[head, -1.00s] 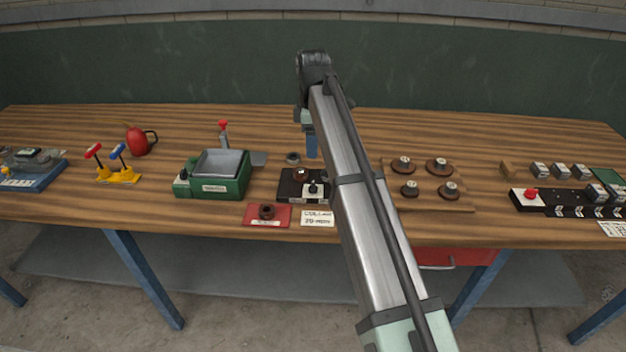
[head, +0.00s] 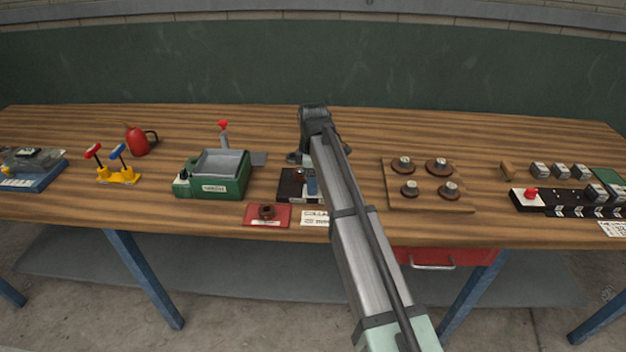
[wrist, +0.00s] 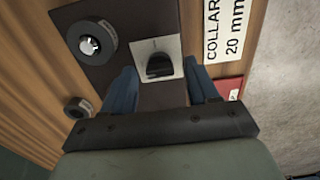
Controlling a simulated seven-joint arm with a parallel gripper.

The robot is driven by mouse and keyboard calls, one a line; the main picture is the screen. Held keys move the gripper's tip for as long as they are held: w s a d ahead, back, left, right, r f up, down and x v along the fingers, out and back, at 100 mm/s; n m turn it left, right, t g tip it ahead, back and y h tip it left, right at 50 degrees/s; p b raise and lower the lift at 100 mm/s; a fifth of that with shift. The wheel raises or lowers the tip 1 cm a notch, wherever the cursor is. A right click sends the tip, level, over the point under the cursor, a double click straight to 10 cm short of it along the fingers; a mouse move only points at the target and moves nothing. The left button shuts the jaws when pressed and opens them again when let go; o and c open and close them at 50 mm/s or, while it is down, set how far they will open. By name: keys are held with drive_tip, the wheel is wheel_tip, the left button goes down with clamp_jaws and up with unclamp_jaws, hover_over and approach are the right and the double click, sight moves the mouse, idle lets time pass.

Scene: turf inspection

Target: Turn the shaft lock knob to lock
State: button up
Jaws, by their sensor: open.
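The shaft lock knob (wrist: 159,66) is black and sits on a pale square plate (wrist: 140,50) on a dark base (wrist: 103,73). My gripper (wrist: 160,72) is open in the wrist view, with one blue finger on each side of the knob. I see gaps between fingers and knob; their height relative to it is unclear. A dark ring around a bright shaft end (wrist: 89,45) sits on the same base. In the head view the dark base (head: 288,184) shows left of my gripper (head: 311,186), and my arm hides the knob.
A card reading COLLAR 20 mm (wrist: 224,35) and a red tray (head: 254,221) with a brown collar lie in front. A loose dark ring (wrist: 77,107) is beside the base. A green machine (head: 213,182) stands left; a wooden board (head: 430,203) with several collars lies right.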

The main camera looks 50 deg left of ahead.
drive_tip(key=shift+c, duration=0.4)
drive_tip(key=c, duration=1)
drive_tip(key=shift+o, duration=0.2)
